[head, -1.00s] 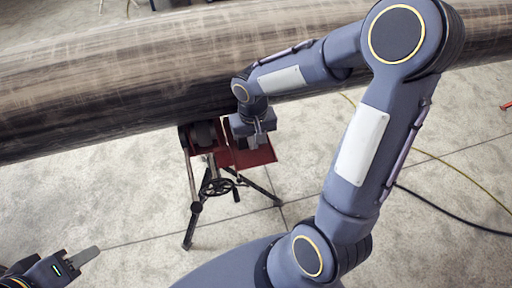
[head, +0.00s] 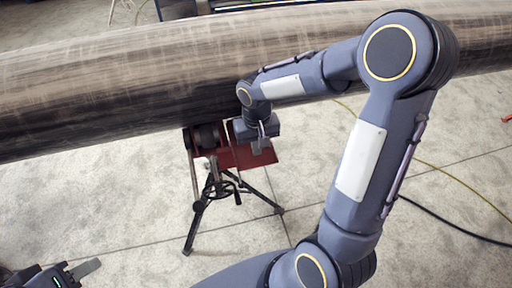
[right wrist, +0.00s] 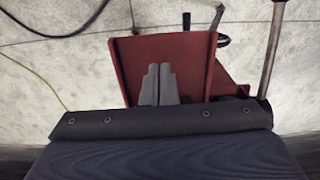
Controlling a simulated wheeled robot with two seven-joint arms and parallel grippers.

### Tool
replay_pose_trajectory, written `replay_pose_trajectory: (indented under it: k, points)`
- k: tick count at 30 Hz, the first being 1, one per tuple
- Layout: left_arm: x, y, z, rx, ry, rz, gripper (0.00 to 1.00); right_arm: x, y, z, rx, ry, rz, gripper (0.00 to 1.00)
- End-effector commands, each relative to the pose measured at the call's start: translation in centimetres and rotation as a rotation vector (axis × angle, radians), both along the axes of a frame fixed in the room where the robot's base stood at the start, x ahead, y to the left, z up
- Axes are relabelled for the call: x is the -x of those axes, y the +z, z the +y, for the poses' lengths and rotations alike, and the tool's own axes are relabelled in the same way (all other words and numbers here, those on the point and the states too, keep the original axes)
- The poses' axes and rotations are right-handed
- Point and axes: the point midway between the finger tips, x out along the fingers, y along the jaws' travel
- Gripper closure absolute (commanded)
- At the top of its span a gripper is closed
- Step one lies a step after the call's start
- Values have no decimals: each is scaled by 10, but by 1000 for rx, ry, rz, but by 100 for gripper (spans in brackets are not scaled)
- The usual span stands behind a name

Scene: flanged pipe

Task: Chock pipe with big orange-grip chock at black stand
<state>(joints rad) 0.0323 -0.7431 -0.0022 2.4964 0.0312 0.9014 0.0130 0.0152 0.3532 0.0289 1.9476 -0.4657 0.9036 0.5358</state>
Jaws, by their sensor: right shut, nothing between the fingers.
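The long dark, streaked pipe (head: 120,85) runs across the head view. The black stand (head: 197,212) stands under it on tripod legs, with rollers (head: 205,136) against its underside and a handwheel. A red tray (head: 262,159) sits at the stand and also shows in the right wrist view (right wrist: 190,55). My right gripper (head: 262,150) is shut and empty over the tray; its grey fingertips (right wrist: 158,70) are together in the right wrist view. My left gripper (head: 88,267) is at the lower left, away from everything, its opening unclear. No orange-grip chock is visible.
A yellow cable (head: 465,186) and a black cable (head: 450,217) lie on the concrete floor at the right. Dark equipment (head: 178,9) stands behind the pipe. The floor left of the stand is clear. My right arm crosses the right half.

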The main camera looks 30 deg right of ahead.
Motion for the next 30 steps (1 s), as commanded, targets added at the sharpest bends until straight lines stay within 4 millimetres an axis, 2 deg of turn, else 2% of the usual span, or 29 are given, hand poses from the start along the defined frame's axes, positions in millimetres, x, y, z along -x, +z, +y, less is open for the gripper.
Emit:
replay_pose_trajectory:
  k: [16,21,26,30]
  points:
    - [0,-1,0,0,0,0,60,-2,85,1,-1,1,-7,100]
    - [0,-1,0,0,0,0,60,-1,97,0,-1,0,-4,100]
    - [0,-1,0,0,0,0,60,0,99,0,-1,0,-3,100]
    - [0,-1,0,0,0,0,60,11,105,-2,-22,4,-26,100]
